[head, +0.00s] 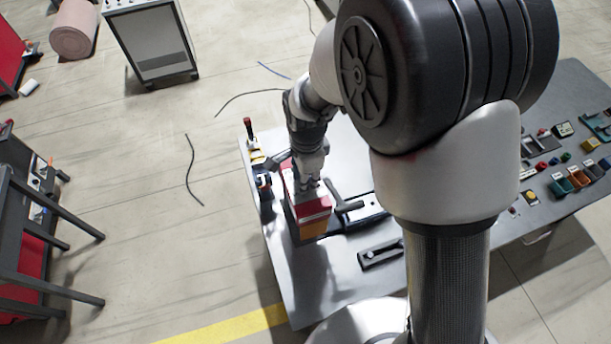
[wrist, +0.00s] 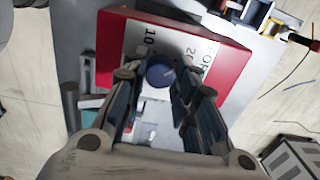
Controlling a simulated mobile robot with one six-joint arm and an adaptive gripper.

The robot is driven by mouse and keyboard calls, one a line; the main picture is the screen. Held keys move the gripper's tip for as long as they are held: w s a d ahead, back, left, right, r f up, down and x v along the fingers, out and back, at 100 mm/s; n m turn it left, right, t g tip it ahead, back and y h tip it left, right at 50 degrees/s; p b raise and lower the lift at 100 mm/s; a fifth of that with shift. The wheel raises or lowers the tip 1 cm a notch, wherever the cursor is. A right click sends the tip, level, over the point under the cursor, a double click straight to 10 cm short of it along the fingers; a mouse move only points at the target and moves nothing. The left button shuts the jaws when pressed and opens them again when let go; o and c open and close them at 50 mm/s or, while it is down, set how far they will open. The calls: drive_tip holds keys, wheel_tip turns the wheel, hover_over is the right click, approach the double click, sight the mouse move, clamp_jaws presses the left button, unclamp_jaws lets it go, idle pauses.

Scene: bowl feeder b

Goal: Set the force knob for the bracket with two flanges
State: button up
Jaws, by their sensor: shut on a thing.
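The force knob (wrist: 160,72) is a round blue knob on a white label panel (wrist: 135,45) with dark numbers, "10" and "20" among them, and partly covered lettering that starts "FOR". The panel is on a red box (wrist: 232,70), which also shows in the head view (head: 313,210) with an orange lower front. My gripper (wrist: 160,82) points down at the panel and is shut on the knob, with one finger on each side. In the head view my gripper (head: 308,184) is at the top of the box. My fingers hide part of the dial markings. I cannot identify a bracket with two flanges.
The box stands near the left end of a grey table (head: 290,285). A black slotted bar (head: 380,253) and a dark T-shaped handle (head: 345,200) lie to its right. Small coloured bins (head: 578,178) crowd the table's right side. My arm hides the table's middle.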

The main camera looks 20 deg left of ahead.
drive_tip(key=shift+m, duration=0.6)
drive_tip(key=o, duration=1.1)
drive_tip(key=r, duration=1.2)
drive_tip(key=shift+s+d, duration=0.1)
drive_tip(key=shift+s, duration=0.15)
drive_tip(key=shift+d, duration=0.1)
